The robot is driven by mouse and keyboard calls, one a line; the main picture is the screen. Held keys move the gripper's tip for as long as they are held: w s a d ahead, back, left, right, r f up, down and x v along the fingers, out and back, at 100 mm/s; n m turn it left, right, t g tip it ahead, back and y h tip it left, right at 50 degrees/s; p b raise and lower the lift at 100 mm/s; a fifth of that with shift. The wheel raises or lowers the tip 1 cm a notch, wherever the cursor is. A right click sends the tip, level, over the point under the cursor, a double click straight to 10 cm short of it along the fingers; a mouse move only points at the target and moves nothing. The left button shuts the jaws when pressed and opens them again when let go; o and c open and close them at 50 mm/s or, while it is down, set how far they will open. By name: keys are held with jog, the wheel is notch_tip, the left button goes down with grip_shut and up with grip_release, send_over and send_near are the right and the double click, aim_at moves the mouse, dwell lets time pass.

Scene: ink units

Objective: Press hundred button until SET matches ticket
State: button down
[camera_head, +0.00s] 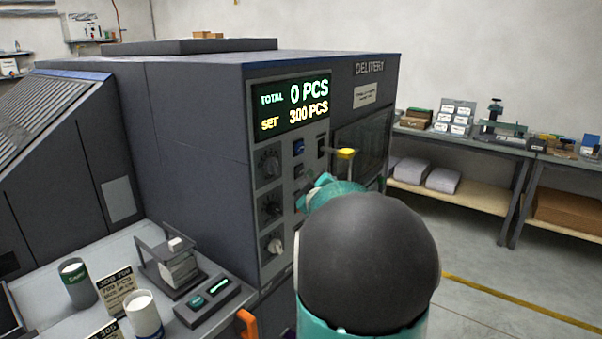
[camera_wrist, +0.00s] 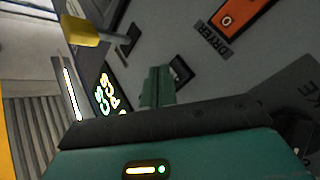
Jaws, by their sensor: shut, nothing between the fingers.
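The counter display (camera_head: 290,103) on the dark machine's front reads TOTAL 0 PCS and SET 300 PCS. A ticket card (camera_head: 116,290) on the side table seems to read 700 PCS; its small print is blurred. Small square buttons (camera_head: 299,147) sit below the display; I cannot read which is the hundred button. My teal gripper (camera_wrist: 158,88) is shut and empty, in front of the panel. In the wrist view its tips are beside a dark square button (camera_wrist: 181,72); I cannot tell whether they touch. In the head view my arm hides part of the panel.
Knobs (camera_head: 269,165) run down the panel's left side. A yellow-topped part (camera_head: 346,153) sticks out at right, near my gripper. The wrist view shows an orange switch (camera_wrist: 240,18). A white cup (camera_head: 144,315) stands on the side table. The floor at right is clear.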

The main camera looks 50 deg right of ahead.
jog(key=shift+s+d, duration=0.15)
jog(key=shift+s, duration=1.1)
jog(key=shift+s+d, duration=0.1)
jog(key=shift+s, duration=1.15)
